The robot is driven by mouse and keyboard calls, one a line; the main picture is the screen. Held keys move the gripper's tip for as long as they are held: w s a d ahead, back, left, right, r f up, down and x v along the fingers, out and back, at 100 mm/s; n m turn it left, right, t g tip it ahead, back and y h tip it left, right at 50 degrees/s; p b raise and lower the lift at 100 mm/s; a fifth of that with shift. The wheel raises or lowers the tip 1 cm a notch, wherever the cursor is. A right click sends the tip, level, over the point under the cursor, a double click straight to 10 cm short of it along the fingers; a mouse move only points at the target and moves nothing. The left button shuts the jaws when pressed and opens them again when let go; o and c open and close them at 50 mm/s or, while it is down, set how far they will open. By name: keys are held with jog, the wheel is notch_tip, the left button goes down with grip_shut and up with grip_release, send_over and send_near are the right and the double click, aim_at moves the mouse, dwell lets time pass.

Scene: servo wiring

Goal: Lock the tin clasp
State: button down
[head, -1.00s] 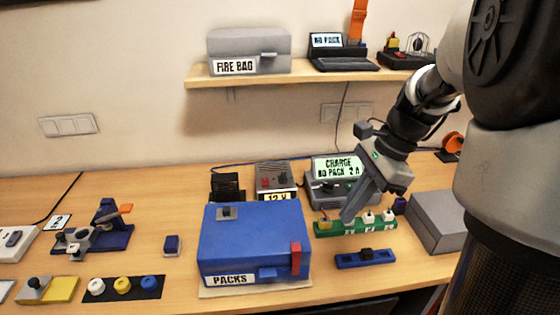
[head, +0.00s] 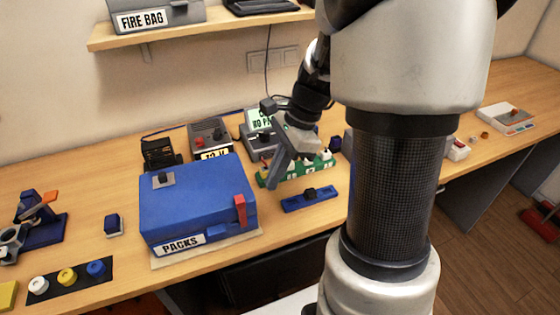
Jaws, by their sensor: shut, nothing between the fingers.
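The blue tin (head: 190,200) labelled PACKS stands shut on the bench, left of centre in the head view. A red clasp (head: 239,209) sits upright at the right end of its front edge, beside a small blue tab (head: 218,230) on the front face. I cannot tell whether the clasp is locked. My gripper (head: 272,185) is shut and empty. It points down to the right of the tin, above the bench and near the green strip, apart from the clasp.
A blue block (head: 310,199) with a dark knob lies right of the tin. A green strip (head: 298,172) with white pieces is behind it. A black mat (head: 70,279) with coloured knobs lies at the left. The shelf (head: 200,30) hangs above.

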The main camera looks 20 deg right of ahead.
aim_at(239, 198)
jog(key=a, duration=0.1)
jog(key=a+f, duration=0.2)
jog(key=a, duration=0.1)
jog(key=shift+a, duration=0.5)
jog(key=shift+a+p, duration=0.55)
jog(key=shift+a, duration=0.85)
jog(key=shift+w, duration=0.1)
